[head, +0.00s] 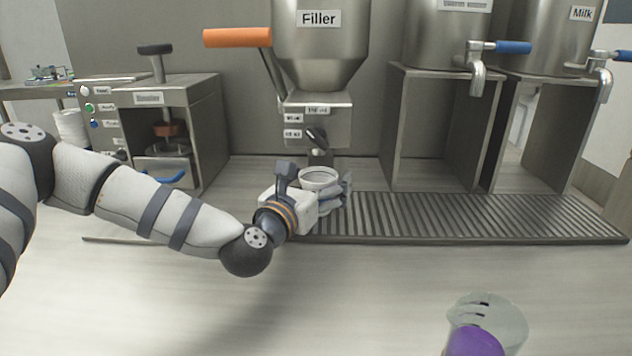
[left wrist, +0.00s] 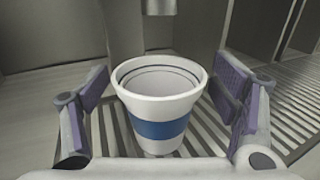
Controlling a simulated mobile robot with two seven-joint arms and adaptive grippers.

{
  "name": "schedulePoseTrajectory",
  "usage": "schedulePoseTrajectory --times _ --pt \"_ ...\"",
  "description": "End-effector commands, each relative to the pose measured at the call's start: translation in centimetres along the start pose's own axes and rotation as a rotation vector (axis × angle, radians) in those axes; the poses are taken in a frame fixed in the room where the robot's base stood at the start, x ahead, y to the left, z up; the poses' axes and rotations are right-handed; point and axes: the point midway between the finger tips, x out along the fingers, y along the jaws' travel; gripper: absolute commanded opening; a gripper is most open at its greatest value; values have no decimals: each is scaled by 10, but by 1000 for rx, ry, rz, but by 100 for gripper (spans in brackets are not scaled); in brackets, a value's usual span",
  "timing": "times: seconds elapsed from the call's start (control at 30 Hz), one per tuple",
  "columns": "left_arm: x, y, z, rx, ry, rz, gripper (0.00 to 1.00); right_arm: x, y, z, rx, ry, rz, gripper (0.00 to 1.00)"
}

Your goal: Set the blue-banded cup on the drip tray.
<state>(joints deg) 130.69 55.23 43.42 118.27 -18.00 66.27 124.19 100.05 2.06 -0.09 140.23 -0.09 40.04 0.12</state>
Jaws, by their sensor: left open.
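The blue-banded cup (left wrist: 161,104) is white with a blue band and stands upright and empty in the left wrist view. It also shows in the head view (head: 319,179), under the filler's spout, on the left part of the slatted drip tray (head: 470,215). My left gripper (left wrist: 163,95) is open, with one finger on each side of the cup and a visible gap to both. In the head view my left gripper (head: 318,195) reaches in from the left and hides the cup's lower part.
The filler (head: 318,60) with its orange handle (head: 237,38) stands right behind the cup. Metal stands with a milk tank (head: 545,40) are at the right. The front counter is otherwise clear.

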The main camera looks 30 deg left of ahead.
Motion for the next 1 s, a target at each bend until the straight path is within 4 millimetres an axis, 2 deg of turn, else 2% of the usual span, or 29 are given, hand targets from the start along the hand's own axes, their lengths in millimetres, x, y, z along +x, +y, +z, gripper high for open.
schedulePoseTrajectory --times 0.07,0.17,0.4,0.53,0.7,1.0 --pt "-1 0 10 0 -7 0 80 -6 0 -3 0 15 -1 40" --pt "-19 0 6 -3 0 0 80 -6 0 -3 0 15 -1 40" --pt "-82 0 4 -3 1 0 80 -9 0 -4 0 23 -1 40" --pt "-107 0 4 -2 0 1 80 -10 0 -4 0 24 -1 40" --pt "-120 0 4 0 -1 1 80 -10 0 -4 0 25 -1 40" --pt "-120 0 4 0 -1 0 80 -10 0 -4 1 24 -1 40"
